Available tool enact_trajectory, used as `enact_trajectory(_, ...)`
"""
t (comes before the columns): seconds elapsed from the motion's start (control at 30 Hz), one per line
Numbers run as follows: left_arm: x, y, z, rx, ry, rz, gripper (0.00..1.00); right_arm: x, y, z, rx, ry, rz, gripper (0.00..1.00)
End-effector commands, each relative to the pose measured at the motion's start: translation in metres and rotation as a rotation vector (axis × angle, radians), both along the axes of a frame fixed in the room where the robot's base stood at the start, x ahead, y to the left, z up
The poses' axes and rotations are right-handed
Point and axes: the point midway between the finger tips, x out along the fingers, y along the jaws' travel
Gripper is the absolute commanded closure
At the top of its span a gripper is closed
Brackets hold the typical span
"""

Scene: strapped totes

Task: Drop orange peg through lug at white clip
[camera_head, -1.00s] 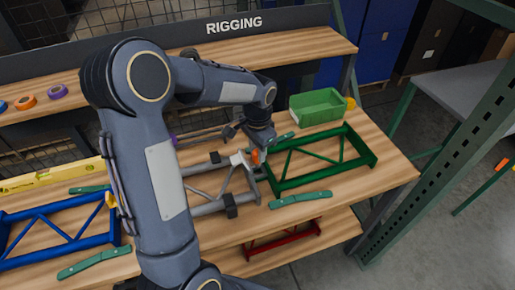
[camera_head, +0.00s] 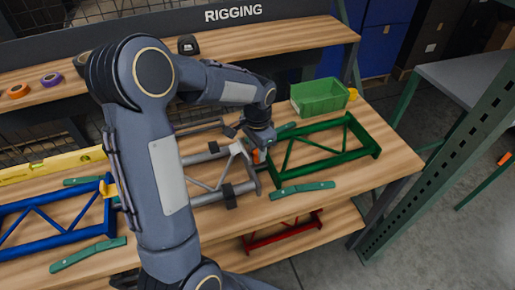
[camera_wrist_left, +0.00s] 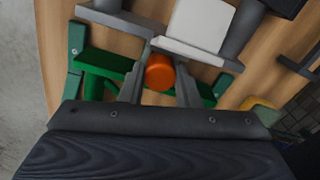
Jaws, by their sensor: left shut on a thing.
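My left gripper (camera_head: 259,150) is shut on an orange peg (camera_head: 259,156), at the gap between the grey frame (camera_head: 199,158) and the green frame (camera_head: 323,179). A white clip (camera_head: 236,148) sits on the right end of the grey frame, just left of the peg. In the left wrist view the orange peg (camera_wrist_left: 160,72) shows end-on between the two fingers, beside the white clip (camera_wrist_left: 200,25). The peg's lower end and any lug hole beneath it are hidden, so I cannot tell whether it is in a lug. My right gripper is out of view.
A green bin (camera_head: 320,97) stands behind the green frame. A blue frame (camera_head: 50,219) and a yellow level (camera_head: 50,166) lie at the left. Teal-handled tools (camera_head: 302,190) lie along the bench's front. A dark clamp (camera_head: 229,196) grips the grey frame. A red frame (camera_head: 283,234) lies on the lower shelf.

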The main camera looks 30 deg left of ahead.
Motion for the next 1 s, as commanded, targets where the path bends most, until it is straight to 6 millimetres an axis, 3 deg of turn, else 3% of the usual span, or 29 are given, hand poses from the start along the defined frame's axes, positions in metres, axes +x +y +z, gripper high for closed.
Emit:
enact_trajectory(0.13, 0.0, 0.0, 0.0, 0.0, 0.0, 0.0, 0.94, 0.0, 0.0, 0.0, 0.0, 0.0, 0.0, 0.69)
enact_trajectory(0.17, 0.0, 0.0, 0.0, 0.0, 0.0, 0.0, 0.68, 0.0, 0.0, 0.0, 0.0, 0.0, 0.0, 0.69)
enact_trajectory(0.33, 0.0, 0.0, 0.0, 0.0, 0.0, 0.0, 0.46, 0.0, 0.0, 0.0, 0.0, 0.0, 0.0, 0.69)
enact_trajectory(0.67, 0.0, 0.0, 0.004, 0.0, 0.0, 0.0, 0.45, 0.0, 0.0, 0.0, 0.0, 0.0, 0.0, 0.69)
enact_trajectory(1.0, 0.001, 0.0, 0.057, -0.001, -0.004, -0.001, 0.45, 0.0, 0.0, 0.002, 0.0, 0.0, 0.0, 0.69)
